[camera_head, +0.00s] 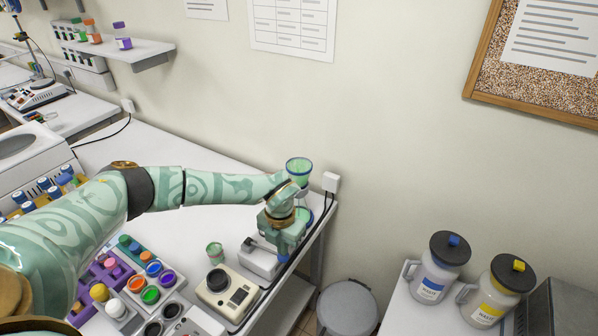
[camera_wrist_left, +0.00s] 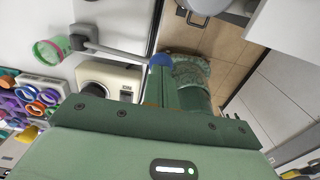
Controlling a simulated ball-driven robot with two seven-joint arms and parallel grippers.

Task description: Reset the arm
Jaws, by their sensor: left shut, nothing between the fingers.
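My left arm (camera_head: 220,188) reaches in from the left over the white bench, a little above it. Its gripper (camera_head: 283,250) points down near the bench's right edge, beside a small white device (camera_head: 260,258). The gripper is shut and empty. In the left wrist view the green gripper body fills the bottom. A green cup (camera_head: 215,252) stands on the bench left of the gripper; a green cup also shows in the left wrist view (camera_wrist_left: 50,52). A blue-rimmed green vessel (camera_head: 298,170) is just behind the wrist, its lower part partly hidden. My right gripper is not in view.
A beige device with a black knob (camera_head: 228,290) and a purple rack (camera_head: 98,280) with colored caps are at the front of the bench. Two waste jugs (camera_head: 437,270) (camera_head: 492,292) stand on a counter at right. A grey bin (camera_head: 347,308) stands on the floor between.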

